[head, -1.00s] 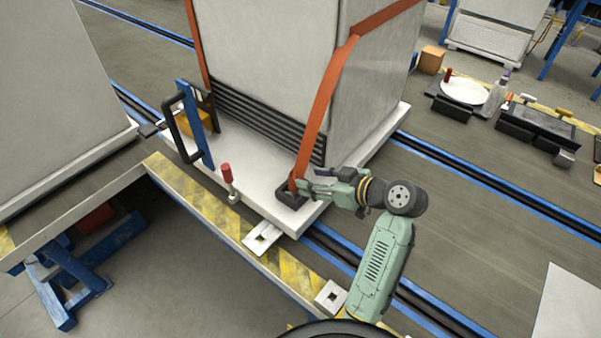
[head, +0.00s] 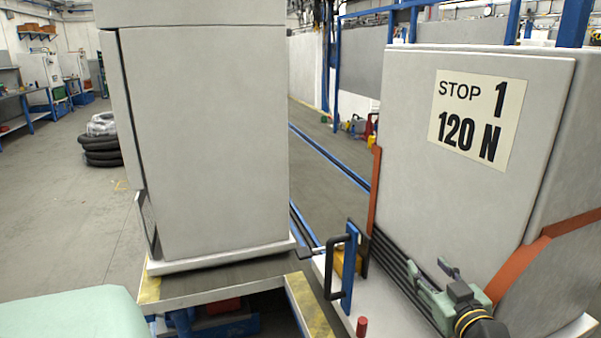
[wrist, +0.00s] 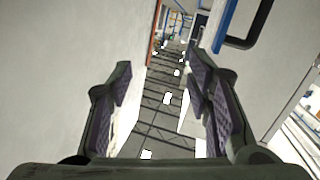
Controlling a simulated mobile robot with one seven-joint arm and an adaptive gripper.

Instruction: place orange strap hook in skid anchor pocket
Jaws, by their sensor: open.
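My gripper (head: 436,277) is open in front of the crate's lower face, near its black ribbed strip. In the wrist view, its fingers (wrist: 160,85) are spread with nothing between them. An orange strap (head: 540,250) runs down the crate's right part, partly behind my arm. Another orange strap (head: 374,190) lies along its left edge. The white skid (head: 385,312) shows under the crate. The strap's lower end, its hook and the anchor pocket are outside the head view or hidden, so I cannot tell whether the hook sits in the pocket.
The crate (head: 420,160) carries a "STOP 1 120 N" sign (head: 473,118). A second grey crate (head: 205,140) stands at left.

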